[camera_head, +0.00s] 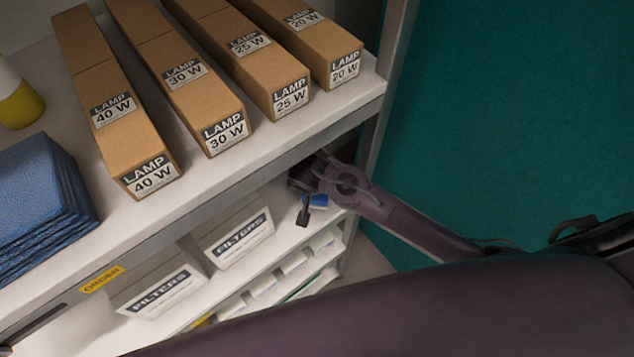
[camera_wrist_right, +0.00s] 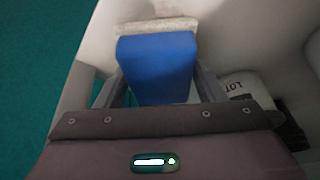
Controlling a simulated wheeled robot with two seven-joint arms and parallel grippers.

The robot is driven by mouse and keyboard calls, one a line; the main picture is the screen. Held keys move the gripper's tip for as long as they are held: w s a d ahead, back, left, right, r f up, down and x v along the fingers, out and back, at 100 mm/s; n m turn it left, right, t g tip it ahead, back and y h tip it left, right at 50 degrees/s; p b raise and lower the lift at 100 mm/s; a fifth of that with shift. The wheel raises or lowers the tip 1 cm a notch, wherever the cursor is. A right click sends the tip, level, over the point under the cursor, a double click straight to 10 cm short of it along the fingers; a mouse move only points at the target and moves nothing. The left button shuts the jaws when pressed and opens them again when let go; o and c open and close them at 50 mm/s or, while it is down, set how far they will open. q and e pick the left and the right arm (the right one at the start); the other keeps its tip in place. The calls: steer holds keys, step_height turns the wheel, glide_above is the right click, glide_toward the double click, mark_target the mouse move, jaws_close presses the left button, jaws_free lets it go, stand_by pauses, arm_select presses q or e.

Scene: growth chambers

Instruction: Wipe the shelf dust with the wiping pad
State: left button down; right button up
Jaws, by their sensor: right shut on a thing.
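My right gripper (camera_head: 313,203) reaches in from the right, at the right end of the shelf level below the lamp boxes. It is shut on the wiping pad, whose blue body (camera_head: 319,200) shows partly between the fingers. In the right wrist view the fingers of my right gripper (camera_wrist_right: 160,88) hold the pad's blue block (camera_wrist_right: 155,62). A pale, rough strip (camera_wrist_right: 157,25) runs along the pad's far edge, close to a white surface; I cannot tell whether they touch. I cannot make out any dust. My left gripper is not in view.
Long brown lamp boxes (camera_head: 147,175) and stacked blue cloths (camera_head: 40,205) sit on the upper shelf (camera_head: 230,165). White filter boxes (camera_head: 240,238) stand left of my right gripper on the lower shelf. A shelf post (camera_head: 378,120) is close to my right arm.

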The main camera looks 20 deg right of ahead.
mark_target(305, 194)
steer(key=shift+f+b, duration=0.4)
steer(key=shift+f, duration=0.3)
